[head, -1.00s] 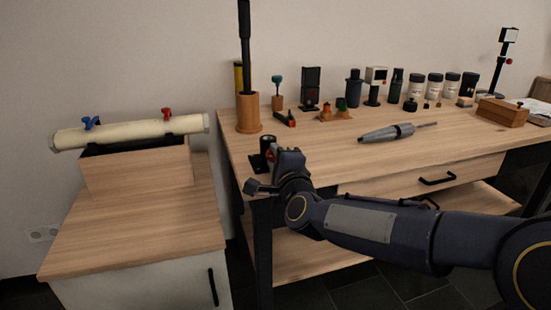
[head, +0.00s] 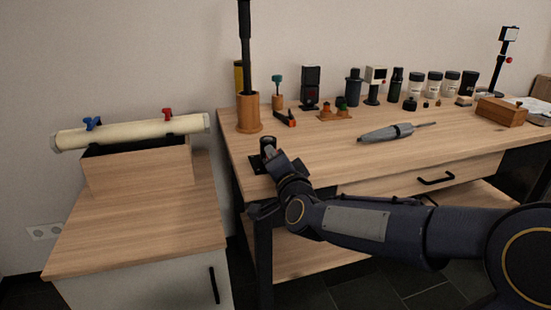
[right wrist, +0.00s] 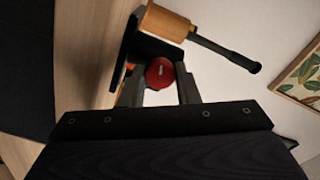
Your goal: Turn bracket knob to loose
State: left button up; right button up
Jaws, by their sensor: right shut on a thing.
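The black bracket (head: 257,164) stands at the near left corner of the workbench, its upright partly covered by my gripper. My right gripper (head: 281,160) is at the bracket, reaching in from the right. In the right wrist view, the round red knob (right wrist: 160,72) with a pale mark sits between the two fingers of my right gripper (right wrist: 160,84). The gripper is shut on the knob. A dark part of the bracket (right wrist: 152,48) shows behind it. The knob is hidden by my gripper in the head view. My left gripper is not in view.
A wooden holder (head: 249,117) with a tall black pole stands just behind the bracket. A grey pen-shaped tool (head: 386,133) lies to the right. Several small items and jars line the back. A side cabinet (head: 150,225) with a cream tube (head: 130,133) stands left.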

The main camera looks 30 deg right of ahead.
jog(key=shift+f, duration=0.1)
dwell(0.3)
jog(key=o, duration=1)
jog(key=shift+c, duration=0.2)
jog(key=p+v, duration=0.1)
jog(key=v, duration=0.6)
jog(key=shift+s+p, duration=0.3)
jog(key=shift+s, duration=0.1)
jog(key=shift+a, duration=0.15)
